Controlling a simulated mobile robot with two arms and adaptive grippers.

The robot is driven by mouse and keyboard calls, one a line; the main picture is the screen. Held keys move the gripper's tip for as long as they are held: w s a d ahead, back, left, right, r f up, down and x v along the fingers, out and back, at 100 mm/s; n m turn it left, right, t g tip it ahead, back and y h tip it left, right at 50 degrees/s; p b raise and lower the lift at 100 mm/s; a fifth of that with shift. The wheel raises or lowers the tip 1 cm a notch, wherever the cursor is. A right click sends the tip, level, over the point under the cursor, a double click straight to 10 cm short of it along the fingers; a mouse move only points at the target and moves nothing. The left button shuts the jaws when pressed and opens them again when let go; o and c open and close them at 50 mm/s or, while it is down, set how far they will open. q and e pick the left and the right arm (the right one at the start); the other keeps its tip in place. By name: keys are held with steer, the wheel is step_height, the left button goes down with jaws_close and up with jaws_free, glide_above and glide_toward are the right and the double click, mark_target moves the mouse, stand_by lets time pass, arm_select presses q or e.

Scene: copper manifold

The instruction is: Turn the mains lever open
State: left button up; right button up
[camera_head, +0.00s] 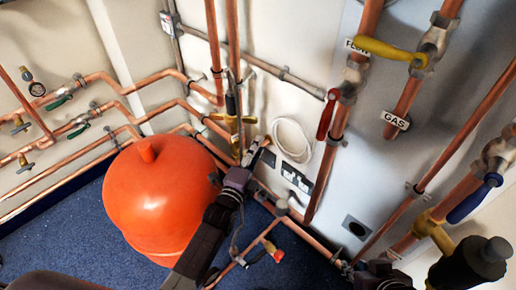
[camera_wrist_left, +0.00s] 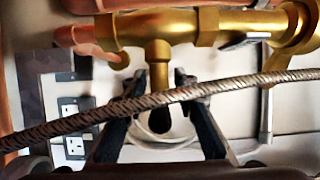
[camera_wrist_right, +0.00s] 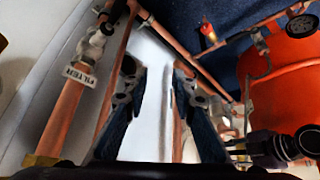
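No lever carries a mains label that I can read. A blue lever (camera_head: 474,198) is on a copper pipe at the right of the head view; a white label at the edge there is cut off. A red lever (camera_head: 326,115) hangs by the FLOW label, and a yellow lever (camera_head: 390,50) is on the GAS pipe. My left gripper (camera_head: 262,146) is at the wall beside the brass fitting; in the left wrist view its open fingers (camera_wrist_left: 160,82) are below a brass stem (camera_wrist_left: 159,62). My right gripper (camera_wrist_right: 156,68) is open and empty, facing pale wall.
An orange vessel (camera_head: 150,205) stands beside my left arm. A braided hose (camera_wrist_left: 210,88) crosses the left wrist view by the fingers. Copper pipes with green-handled valves (camera_head: 60,102) run along the left wall. Sockets (camera_head: 296,178) are near the left gripper. Blue carpet (camera_head: 60,240) is clear at left.

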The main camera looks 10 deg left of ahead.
arm_select(q)
steer(key=shift+w, duration=0.35)
jaws_close()
stand_by(0.3)
